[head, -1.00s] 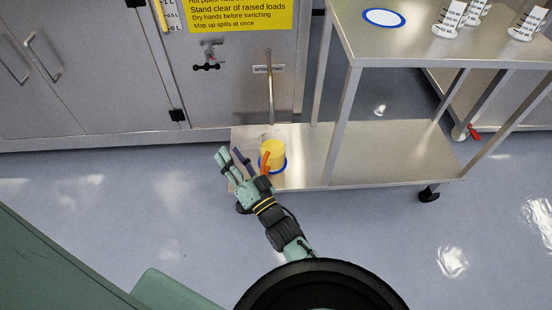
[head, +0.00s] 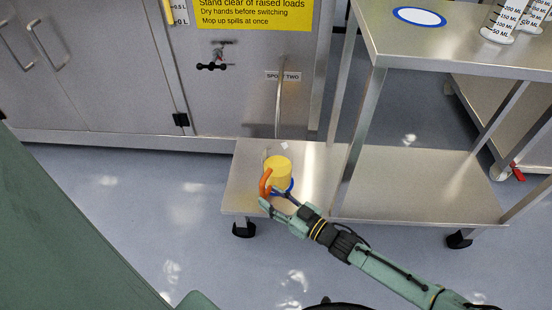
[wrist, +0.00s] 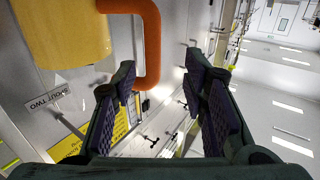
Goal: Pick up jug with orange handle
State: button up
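The jug is a yellow cylinder (head: 278,174) with an orange handle (head: 265,183), upright on the lower shelf of the steel cart, on a blue-rimmed spot. My gripper (head: 277,199) is beside it at the handle side, on its near side. In the wrist view the jug body (wrist: 62,32) fills the upper left. Its handle (wrist: 151,40) reaches into the gap between the fingertips, nearer the left finger. My gripper (wrist: 162,80) is open, with space between handle and right finger. The left fingertip partly overlaps the handle's lower end; I cannot tell whether they touch.
The cart's lower shelf (head: 415,185) is bare to the right. Its upper shelf (head: 450,50) holds a blue-rimmed white disc (head: 419,17) and graduated beakers (head: 499,22). A thin pipe (head: 279,108) stands behind the jug, before the cabinet with a small tap (head: 212,67).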

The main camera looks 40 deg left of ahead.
aim_at(262, 189)
jog(key=a, duration=0.2)
jog(key=w+a, duration=0.1)
jog(key=a, duration=0.2)
jog(key=shift+f+b, duration=0.1)
jog(key=shift+b, duration=0.25)
jog(key=shift+c, duration=0.2)
grip_shut()
